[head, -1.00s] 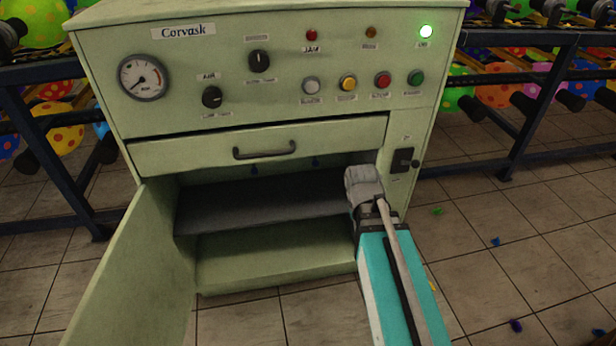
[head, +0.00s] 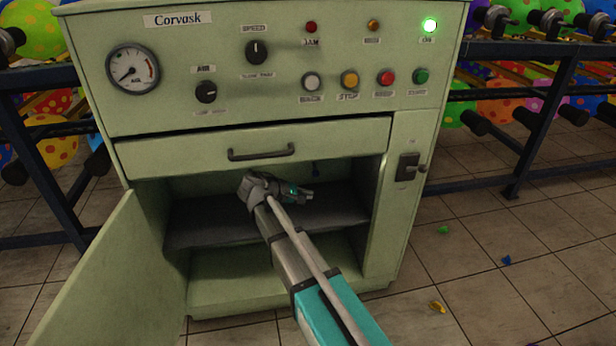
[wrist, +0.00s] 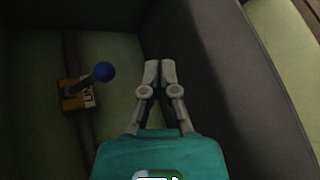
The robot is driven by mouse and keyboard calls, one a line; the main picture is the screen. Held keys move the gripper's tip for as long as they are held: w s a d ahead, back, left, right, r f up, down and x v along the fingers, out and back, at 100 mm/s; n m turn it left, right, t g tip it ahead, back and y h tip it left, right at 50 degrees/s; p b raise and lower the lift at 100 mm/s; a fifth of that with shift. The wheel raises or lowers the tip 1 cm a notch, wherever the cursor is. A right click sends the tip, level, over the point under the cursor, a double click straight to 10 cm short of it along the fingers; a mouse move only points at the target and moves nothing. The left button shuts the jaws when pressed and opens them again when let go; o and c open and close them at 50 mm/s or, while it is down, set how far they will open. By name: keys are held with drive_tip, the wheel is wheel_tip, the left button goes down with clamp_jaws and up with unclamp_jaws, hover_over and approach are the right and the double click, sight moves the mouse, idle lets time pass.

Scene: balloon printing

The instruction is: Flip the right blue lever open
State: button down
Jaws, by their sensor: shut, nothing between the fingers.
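My gripper (head: 302,192) is inside the open compartment of the green machine, its fingers shut and empty, pointing right. In the wrist view its fingertips (wrist: 160,68) are together. A lever with a round blue knob (wrist: 105,72) on a dark stem stands left of the fingertips, apart from them in the picture. Its base is a small orange block (wrist: 78,95) with a partly legible label. In the head view one small blue lever knob (head: 316,168) shows under the drawer, above the gripper. I cannot tell whether it is the knob in the wrist view.
The dark shelf (head: 205,218) lies below my gripper. The drawer (head: 330,145) is closed above it, and the door (head: 95,285) stands open at left. The right side panel carries a black switch (head: 407,167).

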sight(314, 164)
drive_tip(key=w+a+r+n+t+h, duration=0.1)
drive_tip(key=w+a+r+n+t, duration=0.1)
drive_tip(key=a+r, duration=0.2)
drive_tip(key=a, duration=0.3)
drive_tip(key=shift+w+h, duration=0.25)
drive_tip(key=shift+h, duration=0.15)
drive_tip(key=shift+w, duration=0.1)
drive_tip(key=b+x, duration=0.2)
drive_tip(key=x, duration=0.7)
drive_tip(key=shift+w+d+b, duration=0.25)
drive_tip(key=shift+d+b, duration=0.05)
